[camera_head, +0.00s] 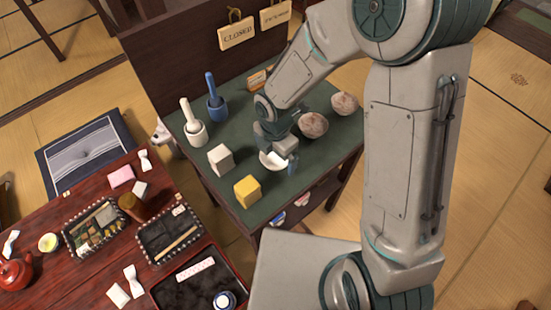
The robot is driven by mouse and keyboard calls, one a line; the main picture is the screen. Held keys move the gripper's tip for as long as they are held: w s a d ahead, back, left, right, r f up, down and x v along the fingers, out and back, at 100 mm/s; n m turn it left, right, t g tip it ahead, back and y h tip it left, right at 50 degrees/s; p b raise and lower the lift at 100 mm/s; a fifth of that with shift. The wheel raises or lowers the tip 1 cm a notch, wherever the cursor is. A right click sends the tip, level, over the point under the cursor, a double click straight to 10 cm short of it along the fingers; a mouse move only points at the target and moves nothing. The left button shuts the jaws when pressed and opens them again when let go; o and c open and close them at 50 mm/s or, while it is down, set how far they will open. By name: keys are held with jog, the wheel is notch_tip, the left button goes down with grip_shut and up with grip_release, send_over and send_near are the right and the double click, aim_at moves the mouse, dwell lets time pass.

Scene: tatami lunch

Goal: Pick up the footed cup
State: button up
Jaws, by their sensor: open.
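A small white cup (266,162), which looks like the footed cup, stands on the green-topped side table (228,134) near its front edge. My gripper (282,160) is directly over and at the cup, reaching down from above. The jaws are open, with one finger showing at the cup's right side. My gripper covers part of the cup, so its foot is hidden. I cannot tell whether the fingers touch it.
A red-brown low table (82,192) with trays is at left.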

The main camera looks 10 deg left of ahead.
jog(key=shift+f, duration=0.5)
jog(key=c, duration=1)
jog(key=shift+r, duration=0.1)
